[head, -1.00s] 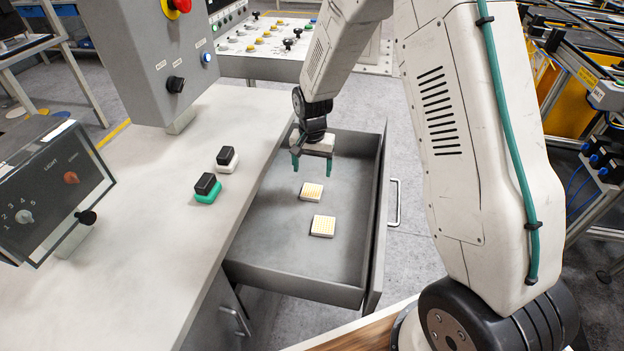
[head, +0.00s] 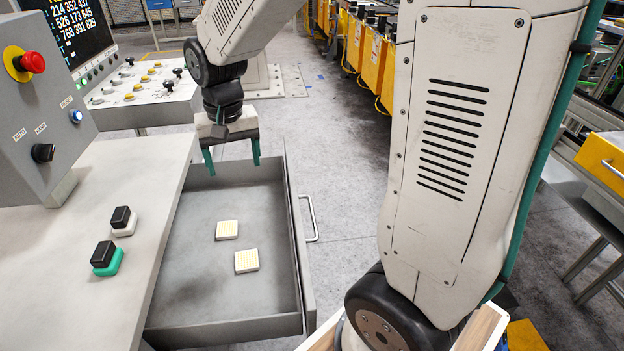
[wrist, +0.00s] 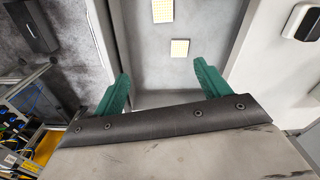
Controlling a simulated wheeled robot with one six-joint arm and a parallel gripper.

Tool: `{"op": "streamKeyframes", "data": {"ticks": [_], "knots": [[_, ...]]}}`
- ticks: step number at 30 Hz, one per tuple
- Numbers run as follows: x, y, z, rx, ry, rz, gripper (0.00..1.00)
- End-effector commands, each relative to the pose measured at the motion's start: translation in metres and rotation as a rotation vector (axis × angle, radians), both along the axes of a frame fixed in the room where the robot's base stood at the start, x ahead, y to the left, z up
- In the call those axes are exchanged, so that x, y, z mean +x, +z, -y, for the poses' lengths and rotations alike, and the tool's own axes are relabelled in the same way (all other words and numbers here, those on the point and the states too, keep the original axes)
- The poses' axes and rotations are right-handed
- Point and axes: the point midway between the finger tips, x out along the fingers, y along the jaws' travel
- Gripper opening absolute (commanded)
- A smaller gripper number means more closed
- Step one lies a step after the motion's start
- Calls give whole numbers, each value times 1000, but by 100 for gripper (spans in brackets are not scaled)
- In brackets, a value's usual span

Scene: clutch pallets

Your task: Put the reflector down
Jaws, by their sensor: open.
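Two square reflectors with yellowish faces lie flat and apart on the floor of the open grey drawer (head: 195,285). The farther reflector (head: 227,230) and the nearer reflector (head: 246,261) also show at the top of the wrist view, one at the upper edge (wrist: 163,10) and one below it (wrist: 180,48). My gripper (head: 232,168) has green fingers spread apart with nothing between them. It is above the far end of the drawer, beyond both reflectors and clear of them. Its fingers show empty in the wrist view (wrist: 163,88).
On the light worktop (head: 95,270) left of the drawer stand a black-and-white block (head: 123,221) and a black-and-green block (head: 106,258). A grey control box (head: 40,125) with a red button stands behind them. The drawer front with its handle (head: 311,218) is on the right.

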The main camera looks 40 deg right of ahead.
Motion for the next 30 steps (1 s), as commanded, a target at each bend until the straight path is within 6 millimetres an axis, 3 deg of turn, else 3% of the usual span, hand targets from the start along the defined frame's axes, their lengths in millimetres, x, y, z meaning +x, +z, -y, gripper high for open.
{"op": "streamKeyframes", "data": {"ticks": [1,6,12,16,21,30], "knots": [[-19,17,1,-1,26,15,75],[-85,55,5,-9,127,34,75],[-164,77,9,-19,242,54,75],[-202,80,11,-27,302,63,75],[-228,78,11,-31,346,69,75],[-233,78,11,-32,355,67,75]]}}
